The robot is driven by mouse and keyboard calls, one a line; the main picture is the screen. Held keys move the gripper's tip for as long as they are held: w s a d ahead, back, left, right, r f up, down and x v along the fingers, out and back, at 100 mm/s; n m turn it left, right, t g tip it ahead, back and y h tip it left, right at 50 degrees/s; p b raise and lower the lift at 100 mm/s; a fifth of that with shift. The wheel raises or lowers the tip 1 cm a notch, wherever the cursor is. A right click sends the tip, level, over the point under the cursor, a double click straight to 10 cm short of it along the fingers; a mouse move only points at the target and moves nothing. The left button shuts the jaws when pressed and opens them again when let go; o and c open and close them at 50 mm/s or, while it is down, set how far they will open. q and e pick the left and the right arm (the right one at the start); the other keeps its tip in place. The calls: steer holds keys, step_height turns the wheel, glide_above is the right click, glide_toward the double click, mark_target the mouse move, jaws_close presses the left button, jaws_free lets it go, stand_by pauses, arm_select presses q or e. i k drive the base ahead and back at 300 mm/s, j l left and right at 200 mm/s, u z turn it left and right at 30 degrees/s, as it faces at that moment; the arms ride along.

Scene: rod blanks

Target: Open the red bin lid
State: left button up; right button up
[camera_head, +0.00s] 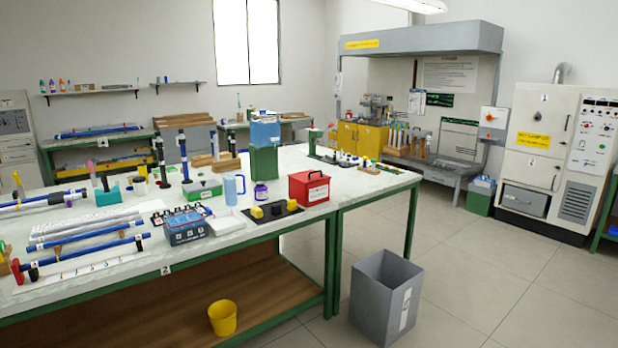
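A red bin (309,189) stands on the white-topped workbench near its right front corner. It has a lid with a dark handle on top and a white label on its front. The lid looks shut, flat on the box. Neither of my grippers shows in the head view, so nothing of mine is seen touching the bin.
A black tray with yellow parts (272,210) lies just left of the bin. A green container (264,163) with a blue box on it stands behind. A grey waste bin (385,300) stands on the floor in front. Open floor (480,275) lies to the right.

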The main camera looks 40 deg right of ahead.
mark_target(310, 176)
steer(key=i+l, duration=0.35)
steer(key=l, duration=0.15)
steer(key=i+l, duration=0.3)
steer(key=l, duration=0.25)
